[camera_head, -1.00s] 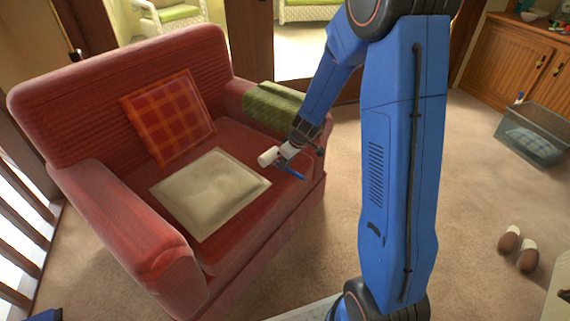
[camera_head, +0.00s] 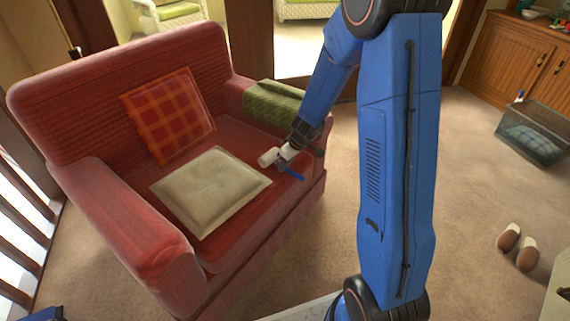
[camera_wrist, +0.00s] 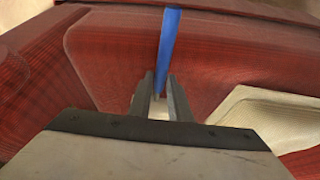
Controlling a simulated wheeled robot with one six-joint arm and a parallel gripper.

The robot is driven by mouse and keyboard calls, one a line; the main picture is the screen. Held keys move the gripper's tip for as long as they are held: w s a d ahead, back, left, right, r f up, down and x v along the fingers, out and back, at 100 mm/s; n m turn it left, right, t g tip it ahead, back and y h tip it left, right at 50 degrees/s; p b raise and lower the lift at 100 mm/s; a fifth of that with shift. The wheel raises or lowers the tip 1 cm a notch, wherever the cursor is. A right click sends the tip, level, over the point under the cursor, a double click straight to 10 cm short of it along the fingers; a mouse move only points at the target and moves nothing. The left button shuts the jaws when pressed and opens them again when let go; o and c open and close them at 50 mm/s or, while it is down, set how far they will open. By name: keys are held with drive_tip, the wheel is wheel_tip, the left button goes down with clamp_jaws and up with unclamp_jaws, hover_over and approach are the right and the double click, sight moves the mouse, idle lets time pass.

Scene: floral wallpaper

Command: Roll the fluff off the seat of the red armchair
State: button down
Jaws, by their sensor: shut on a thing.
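The red armchair (camera_head: 95,95) stands at the left of the head view. Its seat (camera_head: 240,140) carries a beige cushion; no fluff can be made out at this size. My gripper (camera_head: 284,158) is over the right part of the seat, near the front. It is shut on a lint roller with a white roll (camera_head: 268,157) and a blue handle (camera_head: 292,173). In the wrist view the handle (camera_wrist: 168,45) points away beyond my fingers (camera_wrist: 160,103), with the red seat below. Whether the roll touches the seat I cannot tell.
The beige cushion (camera_head: 211,190) lies left of the roller and also shows in the wrist view (camera_wrist: 270,115). A plaid pillow (camera_head: 168,115) leans on the backrest. A green cloth (camera_head: 273,102) covers the right armrest. Slippers (camera_head: 518,248) and a grey bin (camera_head: 535,133) are on the floor at right.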

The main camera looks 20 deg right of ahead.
sight(276, 162)
drive_tip(key=shift+f, duration=0.25)
drive_tip(key=shift+w+d, duration=0.1)
drive_tip(key=shift+w+d+r, duration=0.1)
drive_tip(key=shift+w+d, duration=0.45)
drive_tip(key=shift+d, duration=0.25)
drive_tip(key=shift+w+d, duration=0.55)
drive_tip(key=shift+d, duration=0.2)
drive_tip(key=shift+w+a, duration=0.6)
drive_tip(key=shift+w, duration=0.2)
drive_tip(key=shift+s+a, duration=0.6)
drive_tip(key=shift+a, duration=0.25)
drive_tip(key=shift+s+a, duration=0.55)
drive_tip(key=shift+a, duration=0.25)
drive_tip(key=shift+w+a+f, duration=0.2)
drive_tip(key=shift+w+a, duration=0.4)
drive_tip(key=shift+w, duration=0.25)
drive_tip(key=shift+w+d+r, duration=0.1)
drive_tip(key=shift+w+d, duration=0.5)
drive_tip(key=shift+d, duration=0.25)
drive_tip(key=shift+w+d, duration=0.55)
drive_tip(key=shift+d, duration=0.25)
